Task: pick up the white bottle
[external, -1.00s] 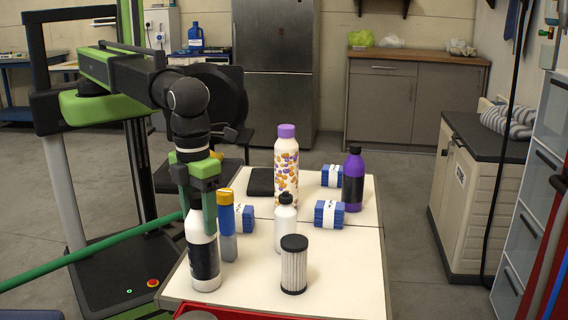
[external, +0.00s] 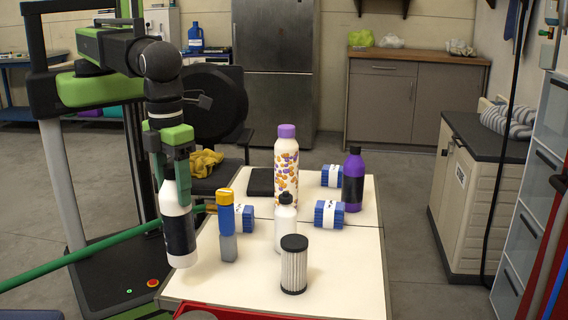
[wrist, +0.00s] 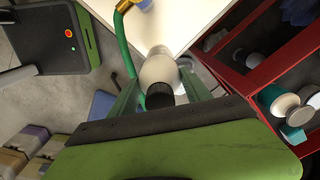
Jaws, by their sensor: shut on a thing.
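A white bottle with a black label (external: 178,235) hangs from my gripper (external: 171,172), slightly tilted, beside the left edge of the white table (external: 335,270). My gripper is shut around its upper part. In the wrist view the white bottle (wrist: 159,72), with its black cap (wrist: 160,96), sits between my green fingers (wrist: 162,92). A smaller white bottle with a black top (external: 286,228) stands on the table, apart from my gripper.
A blue, yellow and grey bottle (external: 227,225) stands near the held bottle. A filter cartridge (external: 294,268), a patterned bottle (external: 286,170), a purple bottle (external: 353,180) and blue packs (external: 329,214) are on the table. A red cart (wrist: 232,72) and green hose (external: 90,250) are nearby.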

